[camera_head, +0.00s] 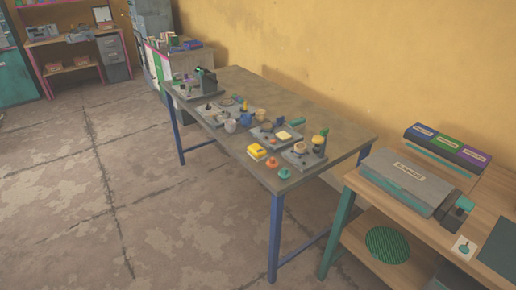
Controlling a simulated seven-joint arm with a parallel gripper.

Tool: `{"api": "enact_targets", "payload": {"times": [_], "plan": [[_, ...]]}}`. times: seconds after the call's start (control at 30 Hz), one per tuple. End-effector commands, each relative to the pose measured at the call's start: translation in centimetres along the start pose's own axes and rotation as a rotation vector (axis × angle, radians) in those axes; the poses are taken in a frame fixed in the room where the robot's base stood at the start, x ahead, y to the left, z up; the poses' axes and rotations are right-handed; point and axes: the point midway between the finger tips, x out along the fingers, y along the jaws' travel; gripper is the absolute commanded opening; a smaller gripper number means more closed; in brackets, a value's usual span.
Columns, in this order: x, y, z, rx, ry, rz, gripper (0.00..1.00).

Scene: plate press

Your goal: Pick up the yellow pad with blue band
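A small yellow block-like thing (257,151) lies near the front edge of the long grey table (232,77). It looks like the yellow pad, but it is too small for me to make out a blue band clearly. A paler cream-yellow pad (284,135) sits on a grey plate behind it and to the right. My gripper is not in view.
Several grey plates with small parts crowd the table. A wooden bench (354,182) at the right carries a grey machine (405,180). The floor (160,200) in front is clear.

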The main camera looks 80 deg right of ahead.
Motion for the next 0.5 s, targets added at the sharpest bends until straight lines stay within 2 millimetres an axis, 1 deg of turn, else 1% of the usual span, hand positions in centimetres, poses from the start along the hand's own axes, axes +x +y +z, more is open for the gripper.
{"api": "enact_targets", "payload": {"times": [0.47,0.5], "plan": [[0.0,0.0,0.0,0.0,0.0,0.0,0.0],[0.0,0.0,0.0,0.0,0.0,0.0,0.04]]}}
